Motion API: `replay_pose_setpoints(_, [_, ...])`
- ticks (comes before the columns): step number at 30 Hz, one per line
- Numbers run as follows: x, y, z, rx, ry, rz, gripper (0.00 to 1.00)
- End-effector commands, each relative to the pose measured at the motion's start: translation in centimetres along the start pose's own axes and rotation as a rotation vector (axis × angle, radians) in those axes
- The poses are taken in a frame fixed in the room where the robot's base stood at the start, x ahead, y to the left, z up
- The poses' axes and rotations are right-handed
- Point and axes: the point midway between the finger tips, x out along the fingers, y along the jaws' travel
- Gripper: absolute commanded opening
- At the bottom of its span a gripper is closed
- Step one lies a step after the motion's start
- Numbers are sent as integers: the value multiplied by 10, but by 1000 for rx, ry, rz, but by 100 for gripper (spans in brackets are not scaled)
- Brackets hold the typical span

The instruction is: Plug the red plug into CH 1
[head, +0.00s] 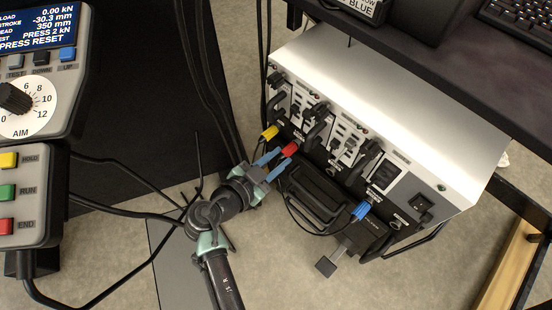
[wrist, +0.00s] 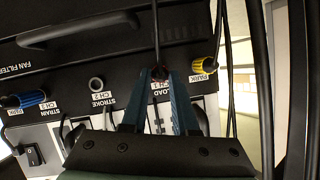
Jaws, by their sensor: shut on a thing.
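The red plug (head: 290,149) is between the blue-grey fingertips of my gripper (head: 277,160), at the front of the white-topped unit (head: 400,100). In the wrist view my gripper (wrist: 160,82) is shut on it, directly above the upside-down LOAD CH 1 label (wrist: 160,90). Only a small dark reddish part shows there, with a black cable running up from it. The CH 1 socket is hidden behind the plug and fingertips. I cannot tell whether the plug is in the socket or just in front of it.
A yellow plug (head: 270,132) and a blue plug (head: 362,210) sit at the two PARK positions. The STROKE CH 2 socket (wrist: 96,84) looks empty. Black handles stick out of the panel, and cables hang around the unit. A control box (head: 30,195) stands at left.

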Motion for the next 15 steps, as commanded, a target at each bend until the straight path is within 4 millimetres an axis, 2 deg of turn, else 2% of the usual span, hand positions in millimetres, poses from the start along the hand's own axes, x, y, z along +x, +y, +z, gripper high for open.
replay_pose_setpoints(14, [2,0,-2,2,2,0,0])
replay_pose_setpoints(15, [2,0,-2,2,2,0,33])
